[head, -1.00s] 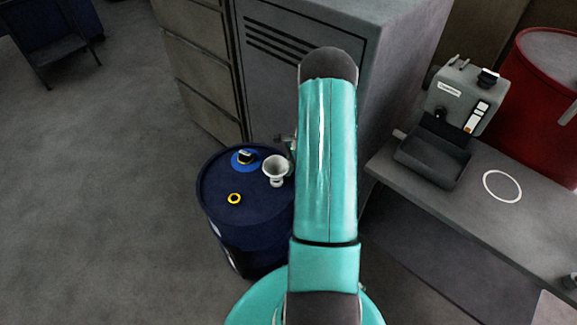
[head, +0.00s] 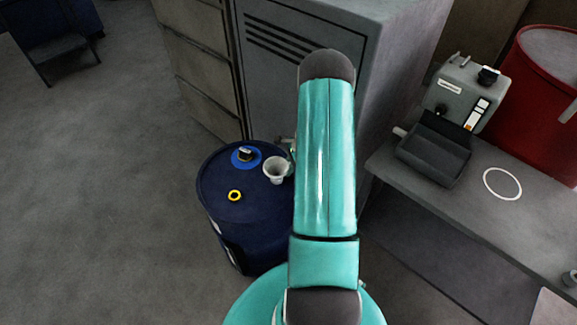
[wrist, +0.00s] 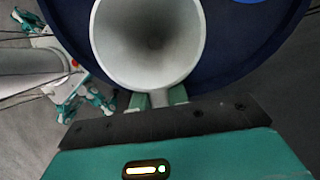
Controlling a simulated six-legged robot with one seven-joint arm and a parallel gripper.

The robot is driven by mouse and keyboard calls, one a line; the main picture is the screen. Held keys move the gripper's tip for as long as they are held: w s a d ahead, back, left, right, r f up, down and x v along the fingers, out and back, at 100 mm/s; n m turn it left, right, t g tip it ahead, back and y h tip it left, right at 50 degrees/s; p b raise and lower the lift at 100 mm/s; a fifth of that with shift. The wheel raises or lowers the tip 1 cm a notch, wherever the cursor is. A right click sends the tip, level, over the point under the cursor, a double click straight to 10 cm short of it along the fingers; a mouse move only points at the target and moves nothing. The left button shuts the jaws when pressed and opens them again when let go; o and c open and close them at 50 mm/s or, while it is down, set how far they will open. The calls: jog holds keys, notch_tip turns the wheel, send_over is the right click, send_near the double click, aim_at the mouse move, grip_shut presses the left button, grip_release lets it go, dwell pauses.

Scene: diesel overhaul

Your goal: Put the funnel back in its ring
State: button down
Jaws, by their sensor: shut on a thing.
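The funnel (head: 276,169) is pale grey-white with a wide round mouth. In the head view it shows over the right part of the blue drum's top, beside my arm. In the wrist view the funnel (wrist: 150,45) fills the upper middle, its mouth facing the camera. My gripper (wrist: 156,98) is shut on it; the fingertips show just below the mouth, and the funnel hides the rest of the grip. The spout's lower end is hidden.
The blue drum (head: 225,222) stands in front of a grey cabinet (head: 275,85). At right, a bench (head: 440,215) carries a grey machine (head: 463,92) and a white circle (head: 503,184). A red drum (head: 535,115) stands behind.

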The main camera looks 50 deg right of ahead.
jog(key=c, duration=1.3)
grip_release()
jog(key=shift+f, duration=0.1)
jog(key=v, duration=1.3)
jog(key=shift+d+r, duration=0.2)
jog(key=shift+r, duration=0.15)
